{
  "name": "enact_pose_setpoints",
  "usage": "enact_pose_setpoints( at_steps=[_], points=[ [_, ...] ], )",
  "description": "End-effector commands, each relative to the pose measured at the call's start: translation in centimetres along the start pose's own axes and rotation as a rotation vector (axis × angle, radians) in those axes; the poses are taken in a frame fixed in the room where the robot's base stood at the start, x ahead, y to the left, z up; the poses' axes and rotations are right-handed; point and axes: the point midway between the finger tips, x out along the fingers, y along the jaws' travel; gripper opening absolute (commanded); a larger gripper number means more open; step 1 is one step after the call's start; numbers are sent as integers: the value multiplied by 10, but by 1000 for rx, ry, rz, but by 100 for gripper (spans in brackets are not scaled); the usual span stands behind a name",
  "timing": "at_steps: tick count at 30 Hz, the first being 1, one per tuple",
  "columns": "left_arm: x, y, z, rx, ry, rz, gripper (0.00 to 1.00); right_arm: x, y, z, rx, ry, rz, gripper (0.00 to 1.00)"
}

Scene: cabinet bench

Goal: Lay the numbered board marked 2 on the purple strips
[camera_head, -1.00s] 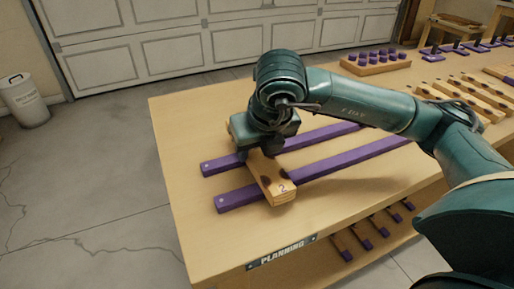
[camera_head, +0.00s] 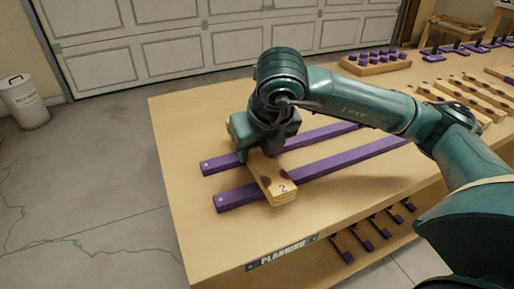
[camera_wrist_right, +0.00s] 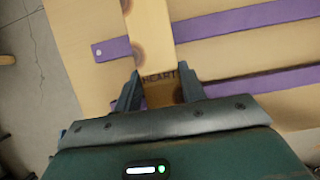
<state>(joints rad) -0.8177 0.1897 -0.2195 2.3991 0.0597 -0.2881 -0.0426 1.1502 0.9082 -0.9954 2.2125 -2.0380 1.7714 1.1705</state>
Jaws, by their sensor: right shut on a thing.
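The board marked 2 (camera_head: 272,180) is a short wooden plank with dark knots. It lies crosswise over the two purple strips, the near strip (camera_head: 340,170) and the far strip (camera_head: 318,137), close to their left ends. My right gripper (camera_head: 266,147) is above the board's middle and shut on it. In the right wrist view the gripper's fingers (camera_wrist_right: 160,92) stand on both sides of the board (camera_wrist_right: 153,35), by the word HEART. Whether the board touches the strips is hard to tell. My left gripper is out of view.
The purple strips lie on a wooden bench (camera_head: 190,125) with a PLANNING label. Several more boards (camera_head: 470,95) lie at the right. A block with purple pegs (camera_head: 376,62) stands at the back. Bare bench top lies around the strips.

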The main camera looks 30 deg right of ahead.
Motion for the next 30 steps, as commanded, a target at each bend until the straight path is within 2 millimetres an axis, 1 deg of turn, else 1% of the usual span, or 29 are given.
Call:
enact_pose_setpoints(
  at_steps=[11, 23, 30],
  points=[
    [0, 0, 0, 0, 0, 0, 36, -1, 0, 1, 0, -2, 1, 14],
    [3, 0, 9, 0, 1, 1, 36, 3, 0, -1, 0, -2, 2, 14],
    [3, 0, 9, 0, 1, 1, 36, 2, 0, -1, 0, -2, 2, 14]
  ],
)
